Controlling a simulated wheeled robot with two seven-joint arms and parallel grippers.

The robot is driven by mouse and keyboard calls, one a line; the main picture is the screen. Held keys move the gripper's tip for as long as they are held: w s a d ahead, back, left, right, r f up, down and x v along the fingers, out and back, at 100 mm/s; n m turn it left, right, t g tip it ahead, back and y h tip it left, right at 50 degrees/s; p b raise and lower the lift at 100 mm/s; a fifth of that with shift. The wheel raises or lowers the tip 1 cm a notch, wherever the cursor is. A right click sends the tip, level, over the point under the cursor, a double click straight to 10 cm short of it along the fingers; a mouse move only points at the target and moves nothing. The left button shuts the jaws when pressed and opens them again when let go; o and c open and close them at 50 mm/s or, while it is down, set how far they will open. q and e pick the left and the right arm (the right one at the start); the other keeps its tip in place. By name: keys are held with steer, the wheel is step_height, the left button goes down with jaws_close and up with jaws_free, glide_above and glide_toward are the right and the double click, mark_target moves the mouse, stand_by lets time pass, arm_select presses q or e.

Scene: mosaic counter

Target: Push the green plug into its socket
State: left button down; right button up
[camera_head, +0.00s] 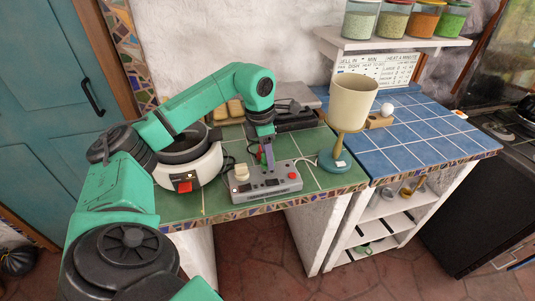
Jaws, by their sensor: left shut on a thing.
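A grey power strip (268,193) with several sockets and red switches lies near the front edge of the green-tiled counter. A cream plug (241,172) stands in its left end. My left gripper (268,165) points down over the middle of the strip and is shut on the green plug (262,157), which is mostly hidden by the fingers. Whether the plug touches a socket cannot be told at this size. My right gripper is out of view.
A beige-shaded lamp (353,103) stands right of the strip. A white cooker (203,171) with a red switch stands to the left. The blue-tiled counter (420,140) is mostly clear. A shelf (400,42) of jars hangs above.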

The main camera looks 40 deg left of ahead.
arm_select(q)
steer(key=shift+f+b, duration=0.65)
steer(key=shift+f, duration=0.45)
stand_by(0.6)
steer(key=shift+c, duration=1.3)
jaws_free()
steer(key=r, duration=0.8)
steer(key=shift+s+a, duration=0.25)
steer(key=shift+s, duration=0.05)
step_height(320, 180, up, 6)
steer(key=s+p, duration=0.1)
steer(key=p, duration=0.1)
steer(key=shift+a+r, duration=0.25)
steer(key=shift+f, duration=0.1)
